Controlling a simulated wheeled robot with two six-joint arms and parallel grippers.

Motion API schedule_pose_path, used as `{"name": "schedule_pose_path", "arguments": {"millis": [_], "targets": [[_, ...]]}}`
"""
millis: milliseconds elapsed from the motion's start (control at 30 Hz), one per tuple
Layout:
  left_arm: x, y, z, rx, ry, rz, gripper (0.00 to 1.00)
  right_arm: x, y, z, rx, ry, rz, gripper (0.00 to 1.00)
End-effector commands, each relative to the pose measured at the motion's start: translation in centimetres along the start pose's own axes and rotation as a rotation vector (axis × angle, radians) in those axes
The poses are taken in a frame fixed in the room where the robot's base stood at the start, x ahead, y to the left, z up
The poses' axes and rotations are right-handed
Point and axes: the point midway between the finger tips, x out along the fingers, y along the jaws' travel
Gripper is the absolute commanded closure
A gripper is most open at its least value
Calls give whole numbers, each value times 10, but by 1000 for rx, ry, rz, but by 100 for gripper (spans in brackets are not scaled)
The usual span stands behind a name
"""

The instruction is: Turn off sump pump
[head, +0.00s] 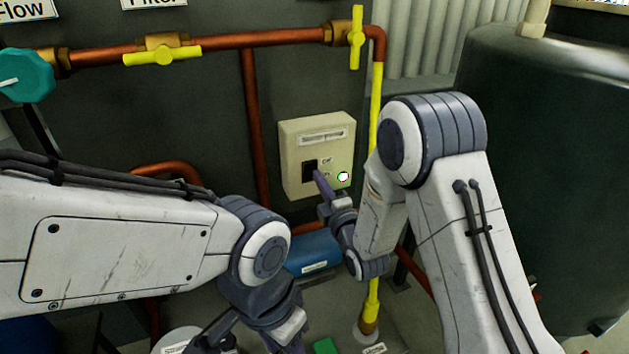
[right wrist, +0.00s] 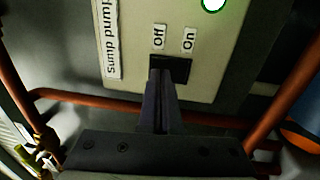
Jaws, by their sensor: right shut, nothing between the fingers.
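The sump pump control box (head: 338,160) is cream and mounted on the dark wall panel. The right wrist view shows its "Sump pump" label (right wrist: 112,40) and the "Off" and "On" labels. Its black rocker switch (head: 308,170) also shows in the right wrist view (right wrist: 182,66). A round green light (head: 343,176) is lit on the box. My right gripper (head: 318,174) is shut and empty, its fingertips (right wrist: 160,76) at the Off side of the switch. Whether they touch it, I cannot tell. My left gripper (head: 292,345) is partly cut off at the bottom edge.
Copper pipes (head: 250,120) run around the box, with yellow valve handles (head: 162,55) above. A yellow vertical pipe (head: 375,120) stands just right of it. A blue unit (head: 312,252) sits below. A large dark tank (head: 550,170) fills the right side.

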Motion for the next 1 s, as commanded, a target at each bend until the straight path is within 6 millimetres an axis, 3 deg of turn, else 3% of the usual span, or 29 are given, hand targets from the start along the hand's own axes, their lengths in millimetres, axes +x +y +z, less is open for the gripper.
{"name": "schedule_pose_path", "arguments": {"millis": [500,633,1000], "targets": [[-6,0,0,0,0,0,50,6,1,2,-1,-9,0,100],[1,0,0,0,0,0,50,10,0,3,-2,-9,4,100],[0,0,0,0,0,0,50,3,4,0,-1,-4,1,100]]}}
